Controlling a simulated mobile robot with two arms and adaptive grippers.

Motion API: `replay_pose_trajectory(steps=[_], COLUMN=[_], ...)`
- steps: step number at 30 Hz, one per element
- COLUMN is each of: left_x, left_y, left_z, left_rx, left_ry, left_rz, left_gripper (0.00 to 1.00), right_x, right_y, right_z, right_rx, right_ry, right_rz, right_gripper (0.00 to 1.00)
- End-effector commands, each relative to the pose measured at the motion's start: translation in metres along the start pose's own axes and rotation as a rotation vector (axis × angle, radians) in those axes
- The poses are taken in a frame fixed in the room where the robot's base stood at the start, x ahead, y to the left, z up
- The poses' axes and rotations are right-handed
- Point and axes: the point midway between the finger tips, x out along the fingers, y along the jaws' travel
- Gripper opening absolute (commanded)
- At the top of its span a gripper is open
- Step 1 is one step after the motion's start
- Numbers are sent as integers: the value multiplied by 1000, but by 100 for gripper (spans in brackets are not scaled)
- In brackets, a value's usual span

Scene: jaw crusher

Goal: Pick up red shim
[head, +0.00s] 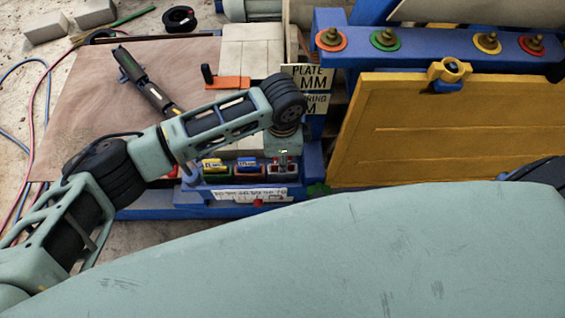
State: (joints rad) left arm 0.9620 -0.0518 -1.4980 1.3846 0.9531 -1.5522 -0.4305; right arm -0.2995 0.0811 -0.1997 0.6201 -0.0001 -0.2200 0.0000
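A blue rack (195,186) stands in the middle of the view, with small coloured, labelled pieces in it. A yellow piece (213,164) is at its left and a blue piece (247,162) in its middle. A red piece (281,170), which looks like the red shim, is at its right end and partly covered. My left arm reaches in from the left, its wrist above the rack's right end. My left gripper (284,154) points down at the red piece. Its fingers are too small and hidden to tell whether they touch or hold it. My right gripper is out of view.
A wooden board (85,100) with a black tool (150,85) lies left of the rack. An orange-red part with a handle (228,82) is behind it. A yellow panel (440,130) and blue beam (455,55) block the right. A large grey-green surface fills the foreground.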

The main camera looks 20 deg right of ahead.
Motion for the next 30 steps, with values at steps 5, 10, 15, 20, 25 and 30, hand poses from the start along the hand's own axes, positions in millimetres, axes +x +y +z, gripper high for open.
replay_pose_trajectory(steps=[5, 10, 15, 20, 25, 30], left_x=[0, 0, -1, -1, -2, -10], left_y=[0, 0, 0, 0, 0, 0], left_z=[0, 0, 0, 0, 0, -1], left_rx=[0, 0, 0, 0, 0, 1], left_ry=[0, 0, 0, 1, 1, 2], left_rz=[0, 0, 0, -1, -1, -1], left_gripper=[17, 2, 0, 0, 0, 0], right_x=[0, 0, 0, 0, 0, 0], right_y=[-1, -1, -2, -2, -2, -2], right_z=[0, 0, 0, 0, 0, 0], right_rx=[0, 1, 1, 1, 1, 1], right_ry=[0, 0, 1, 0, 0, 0], right_rz=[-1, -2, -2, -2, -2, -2], right_gripper=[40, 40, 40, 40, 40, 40])
